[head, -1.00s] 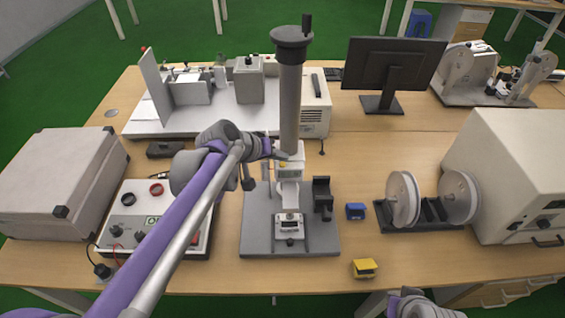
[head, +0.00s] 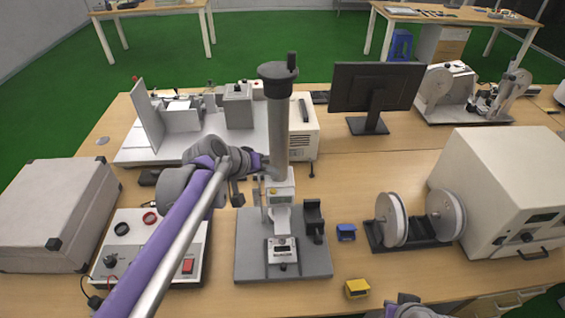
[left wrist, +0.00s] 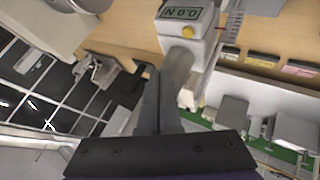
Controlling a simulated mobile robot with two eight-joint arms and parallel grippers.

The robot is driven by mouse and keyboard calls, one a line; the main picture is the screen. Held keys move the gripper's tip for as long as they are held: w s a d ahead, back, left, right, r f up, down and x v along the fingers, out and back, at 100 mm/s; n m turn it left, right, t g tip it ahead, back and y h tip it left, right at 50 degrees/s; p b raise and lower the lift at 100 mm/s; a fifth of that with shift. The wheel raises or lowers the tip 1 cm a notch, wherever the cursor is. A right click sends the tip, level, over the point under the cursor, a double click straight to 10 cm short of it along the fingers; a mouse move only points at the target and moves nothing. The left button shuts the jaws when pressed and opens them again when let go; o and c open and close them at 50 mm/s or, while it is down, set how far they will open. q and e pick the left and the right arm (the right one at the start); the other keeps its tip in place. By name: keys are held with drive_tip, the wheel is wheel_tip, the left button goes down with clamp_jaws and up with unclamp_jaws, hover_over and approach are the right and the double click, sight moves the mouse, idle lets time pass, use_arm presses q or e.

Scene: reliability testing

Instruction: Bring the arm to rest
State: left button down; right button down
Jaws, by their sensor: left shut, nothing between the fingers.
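My left arm, purple and grey, reaches in from the lower left of the head view. Its left gripper (head: 265,166) is beside the column of the grey test stand (head: 278,130), close to the force gauge (head: 280,190); I cannot tell whether they touch. In the left wrist view the left gripper (left wrist: 157,78) is shut, its two fingers together and nothing between them. The gauge (left wrist: 182,40) with a "0.0 N" display is just beyond the fingertips. Part of my right arm shows at the bottom right of the head view; its gripper is out of view.
A control box (head: 150,240) and a grey case (head: 50,215) lie at the left. A blue block (head: 346,232) and a yellow block (head: 357,289) lie right of the stand. A spool rack (head: 415,230), a white machine (head: 500,190) and a monitor (head: 375,88) stand further right.

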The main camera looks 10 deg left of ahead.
use_arm(q)
drive_tip(key=shift+s, duration=0.1)
drive_tip(key=s+a+f+m+g+y, duration=0.1)
drive_tip(key=s+f, duration=0.4)
drive_tip(key=s, duration=0.6)
drive_tip(key=s+a+f+m+g+y, duration=0.1)
drive_tip(key=s+f+y, duration=0.2)
drive_tip(key=s, duration=0.9)
wheel_tip(320, 180, down, 3)
drive_tip(key=shift+s+a+f+m+y, duration=0.1)
drive_tip(key=shift+s+a+m+y, duration=0.1)
drive_tip(key=shift+m+y, duration=0.15)
